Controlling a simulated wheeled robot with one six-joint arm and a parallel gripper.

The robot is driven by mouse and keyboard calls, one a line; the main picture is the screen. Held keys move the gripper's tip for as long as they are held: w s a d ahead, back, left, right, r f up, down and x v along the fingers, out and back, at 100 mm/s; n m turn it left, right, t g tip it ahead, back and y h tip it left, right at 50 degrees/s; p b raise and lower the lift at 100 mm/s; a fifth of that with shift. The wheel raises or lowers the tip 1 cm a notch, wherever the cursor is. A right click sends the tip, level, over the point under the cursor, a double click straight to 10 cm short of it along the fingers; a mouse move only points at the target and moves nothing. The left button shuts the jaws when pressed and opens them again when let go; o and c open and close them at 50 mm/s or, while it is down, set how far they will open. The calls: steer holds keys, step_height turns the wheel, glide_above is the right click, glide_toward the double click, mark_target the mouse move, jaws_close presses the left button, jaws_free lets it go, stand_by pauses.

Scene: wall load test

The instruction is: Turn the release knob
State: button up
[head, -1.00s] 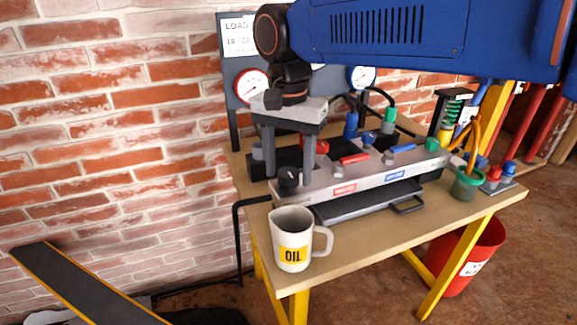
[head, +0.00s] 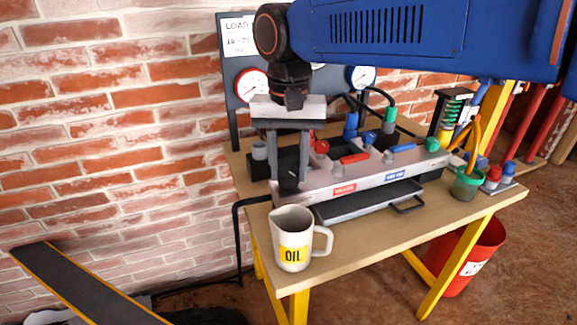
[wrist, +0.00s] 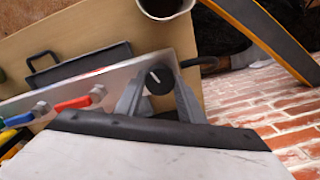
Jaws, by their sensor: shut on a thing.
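The release knob (wrist: 160,79) is a round black knob with a pale line mark, at the end of the grey block (wrist: 120,82) in the wrist view. In the head view the knob (head: 288,184) is at the block's left end, mostly hidden by a finger. My gripper (head: 287,174) points down over it. Its two grey fingers stand on either side of the knob and are shut on it.
A white oil mug (head: 292,240) stands just in front of the knob end. Red (head: 354,158) and blue (head: 402,147) levers are on the block. A gauge board (head: 232,95) rises behind. A black tray (head: 370,202) lies in front of the block.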

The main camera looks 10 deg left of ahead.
mark_target(289, 171)
steer(key=n, duration=1.3)
steer(key=shift+n, duration=0.4)
stand_by(0.3)
steer(key=o, duration=1)
steer(key=shift+o, duration=0.2)
steer(key=shift+r, duration=0.1)
step_height(289, 171, up, 17)
steer(key=shift+r, duration=0.1)
